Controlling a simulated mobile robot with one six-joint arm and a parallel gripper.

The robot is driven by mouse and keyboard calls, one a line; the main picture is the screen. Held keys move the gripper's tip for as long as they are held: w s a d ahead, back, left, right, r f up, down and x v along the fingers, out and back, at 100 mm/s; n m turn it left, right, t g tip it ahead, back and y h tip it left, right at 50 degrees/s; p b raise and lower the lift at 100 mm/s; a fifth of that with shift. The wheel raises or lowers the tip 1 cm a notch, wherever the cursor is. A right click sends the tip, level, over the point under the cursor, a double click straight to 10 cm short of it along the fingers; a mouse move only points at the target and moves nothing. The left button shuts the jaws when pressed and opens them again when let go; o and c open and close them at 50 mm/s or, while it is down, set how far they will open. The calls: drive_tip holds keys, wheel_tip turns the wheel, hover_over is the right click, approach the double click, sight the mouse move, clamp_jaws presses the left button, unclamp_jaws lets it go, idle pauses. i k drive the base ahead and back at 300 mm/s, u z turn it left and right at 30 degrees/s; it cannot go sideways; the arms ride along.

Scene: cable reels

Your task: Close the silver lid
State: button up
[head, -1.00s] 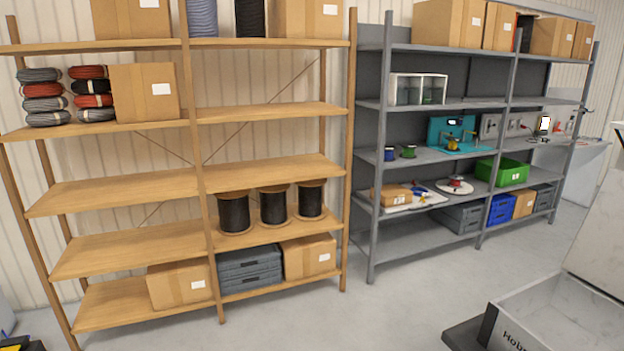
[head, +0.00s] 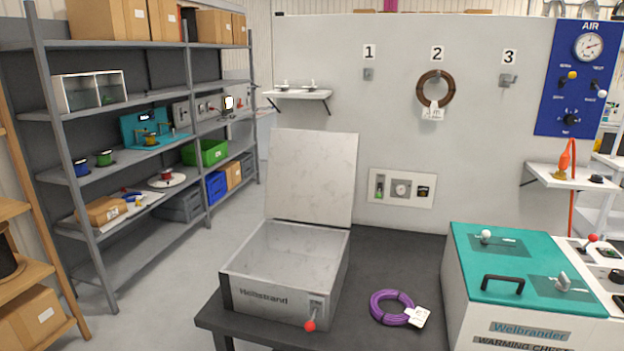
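The silver lid (head: 312,177) stands open, tilted up at the back of a silver metal box (head: 265,298) marked "Hellstrand". The box sits on a dark table and its inside looks empty. A latch or lever with a red knob (head: 310,326) is on the box's front right. My gripper is not in view.
A purple cable coil (head: 392,307) with a white tag lies on the dark table (head: 372,262) right of the box. A teal-lidded machine (head: 520,270) stands further right. Grey shelves (head: 118,165) are at left. A wall behind has numbered hooks and a brown ring (head: 435,88).

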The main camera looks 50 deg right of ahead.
sight(311, 178)
drive_tip(key=i, duration=3.95)
drive_tip(key=z, duration=4.2)
drive_tip(key=i, duration=0.1)
drive_tip(key=u, duration=2.95)
